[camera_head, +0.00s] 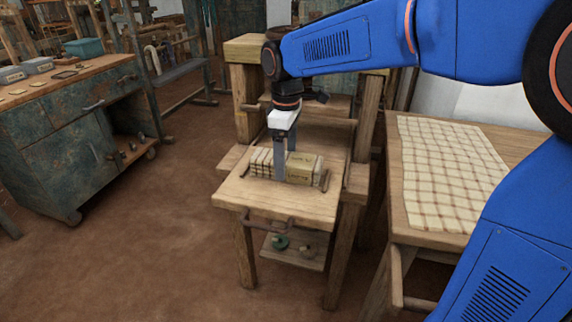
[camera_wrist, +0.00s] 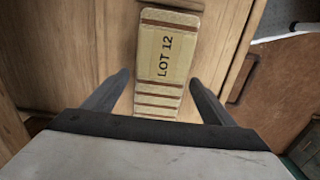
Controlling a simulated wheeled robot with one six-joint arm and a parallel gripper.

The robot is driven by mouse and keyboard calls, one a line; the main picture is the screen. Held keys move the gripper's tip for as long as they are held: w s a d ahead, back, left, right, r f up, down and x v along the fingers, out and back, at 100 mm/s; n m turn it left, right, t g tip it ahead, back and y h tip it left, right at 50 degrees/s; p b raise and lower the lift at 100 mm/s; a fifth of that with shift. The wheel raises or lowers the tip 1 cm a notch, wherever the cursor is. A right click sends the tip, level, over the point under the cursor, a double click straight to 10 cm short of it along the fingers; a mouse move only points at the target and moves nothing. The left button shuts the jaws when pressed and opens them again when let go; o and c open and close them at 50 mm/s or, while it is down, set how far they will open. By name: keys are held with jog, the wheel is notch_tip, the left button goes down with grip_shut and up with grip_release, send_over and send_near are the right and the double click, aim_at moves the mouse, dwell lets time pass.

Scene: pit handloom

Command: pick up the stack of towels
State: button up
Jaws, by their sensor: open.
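The stack of towels (camera_head: 305,167) is a cream bundle with brown stripes, lying on the wooden loom seat or bench top (camera_head: 240,196). In the wrist view the stack (camera_wrist: 165,62) shows a panel lettered "LOT 12" and several striped folds towards me. My gripper (camera_head: 284,163) points down at the stack, its fingers hiding part of it in the head view. In the wrist view my gripper (camera_wrist: 160,79) is open, with one finger on each side of the stack and a visible gap at both sides. I cannot tell how far down the fingers reach.
Thin dark handles or rods stand at the right of the bench top. A table with a checked cloth (camera_head: 450,172) is at the right. A worn cabinet (camera_head: 60,130) with small items and a teal box (camera_head: 85,48) is at the left. The floor between is clear.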

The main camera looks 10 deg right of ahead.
jog(key=shift+f, duration=0.25)
jog(key=c, duration=1.2)
jog(key=shift+c, duration=0.2)
